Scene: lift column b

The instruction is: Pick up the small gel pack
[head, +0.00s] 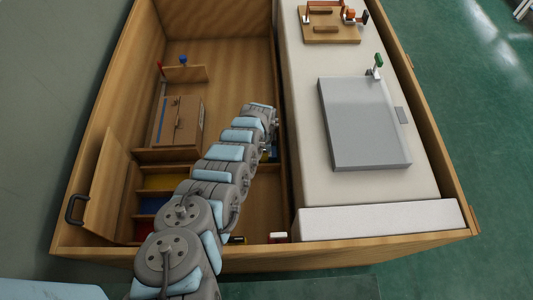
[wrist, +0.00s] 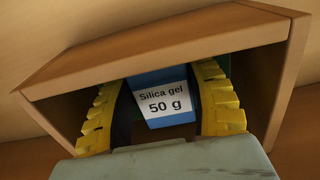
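The small gel pack (wrist: 165,100) is blue with a white label reading "Silica gel 50 g". In the wrist view it sits inside a wooden compartment (wrist: 160,62), under its top board. My gripper (wrist: 160,82) has yellow ribbed fingers with dark inner sides, one to each side of the pack. The fingers look open around it, with a narrow dark gap at the left; firm contact does not show. In the head view, my arm reaches to the right inner wall of the wooden box and hides most of the gripper and the pack.
The wooden box (head: 240,60) has a cardboard box (head: 178,120) and colored compartments (head: 165,182) on its left side. A white surface to the right holds a grey panel (head: 362,125) and a wooden board with small parts (head: 330,36). Compartment walls stand close around my fingers.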

